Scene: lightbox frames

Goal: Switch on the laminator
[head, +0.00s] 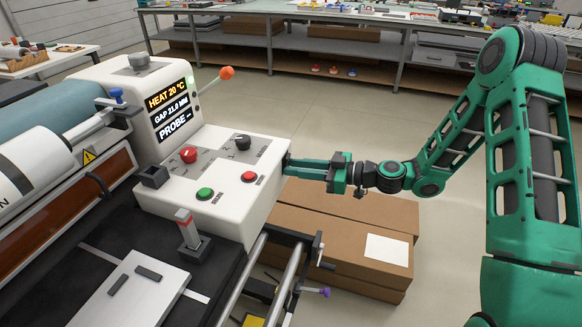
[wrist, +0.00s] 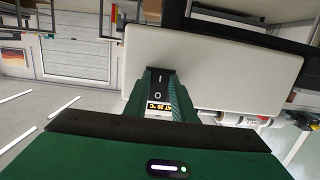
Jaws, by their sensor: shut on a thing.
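The laminator is on the left in the head view, with a white control box (head: 235,160). Its lit display (head: 171,112) reads HEAT 20 °C, a GAP line and PROBE with dashes. The box top has a green button (head: 205,193), a red button (head: 249,177), a red knob (head: 189,154) and a black knob (head: 243,141). My gripper (head: 289,163) is at the box's right side. In the wrist view its fingers are shut on a black rocker switch (wrist: 158,84) marked I and O. Which half is pressed in I cannot tell.
Cardboard boxes (head: 345,236) lie on the floor below my gripper. A crank and rails (head: 292,270) stick out at the laminator's front. An orange-tipped lever (head: 227,73) rises behind the box. A long workbench (head: 330,45) stands at the back, with clear floor before it.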

